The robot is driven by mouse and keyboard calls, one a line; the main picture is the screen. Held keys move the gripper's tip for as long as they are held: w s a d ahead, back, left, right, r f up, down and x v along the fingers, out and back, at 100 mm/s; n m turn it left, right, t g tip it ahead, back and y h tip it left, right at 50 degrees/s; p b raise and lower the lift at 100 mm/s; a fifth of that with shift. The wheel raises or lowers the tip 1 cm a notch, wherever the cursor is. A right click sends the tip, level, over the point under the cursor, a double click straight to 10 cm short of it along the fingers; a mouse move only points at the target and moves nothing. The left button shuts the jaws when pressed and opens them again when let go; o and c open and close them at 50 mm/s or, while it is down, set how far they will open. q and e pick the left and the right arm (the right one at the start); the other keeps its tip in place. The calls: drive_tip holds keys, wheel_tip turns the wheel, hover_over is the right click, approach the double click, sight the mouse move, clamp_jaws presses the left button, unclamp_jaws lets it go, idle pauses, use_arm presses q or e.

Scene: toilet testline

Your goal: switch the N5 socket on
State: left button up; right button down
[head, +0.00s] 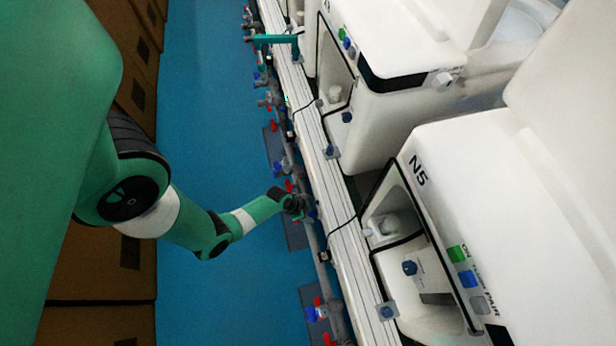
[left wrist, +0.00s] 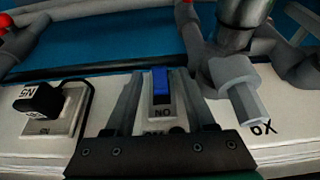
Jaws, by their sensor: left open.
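In the left wrist view a blue rocker switch (left wrist: 160,84) sits on a white socket plate (left wrist: 165,112) marked ON, printed upside down in this view. My left gripper (left wrist: 160,78) is open, with one finger on each side of the blue switch. I cannot tell whether a finger touches it. To the left, a black plug (left wrist: 42,98) labelled N5 sits on a white socket. In the head view my left gripper (head: 303,207) is at the white rail, left of the toilet marked N5 (head: 465,185). The switch is hidden there. My right gripper is not seen.
Grey pipe fittings (left wrist: 238,88) stand close to the right finger in the left wrist view. The white rail (head: 325,185) runs along the toilets, with red-handled valves (head: 318,301) beside it. Blue floor (head: 205,120) is clear between the rail and brown boxes (head: 135,60).

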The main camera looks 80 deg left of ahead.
use_arm(q)
drive_tip(key=shift+f, duration=0.2)
drive_tip(key=shift+w, duration=0.1)
clamp_jaws()
